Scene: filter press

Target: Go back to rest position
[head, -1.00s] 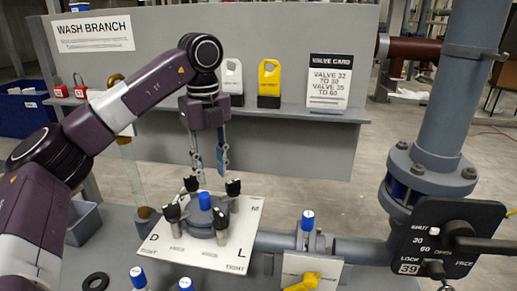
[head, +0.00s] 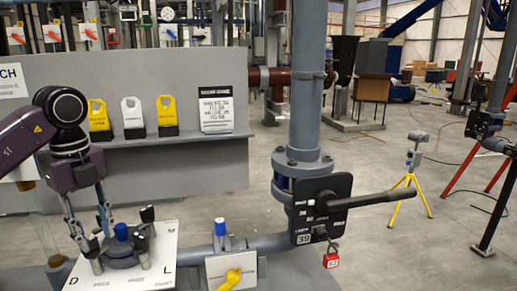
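My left gripper (head: 93,228) hangs at the lower left with its fingers pointing down and spread apart. I see nothing between them. The fingers overlap the left part of the white plate (head: 160,270), which bears black knobs and a blue-capped centre fitting (head: 121,232). I cannot tell whether the fingertips touch a knob. My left arm is bent and comes in from the left edge. My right gripper is not in view.
A grey pipe (head: 304,90) stands right of centre. Its valve has a long black handle (head: 372,199) reaching right, and a red padlock (head: 331,258) hangs below. Tags, including a white one (head: 133,117), and a valve card (head: 216,107) stand on the shelf. A yellow tripod (head: 409,190) stands on open floor.

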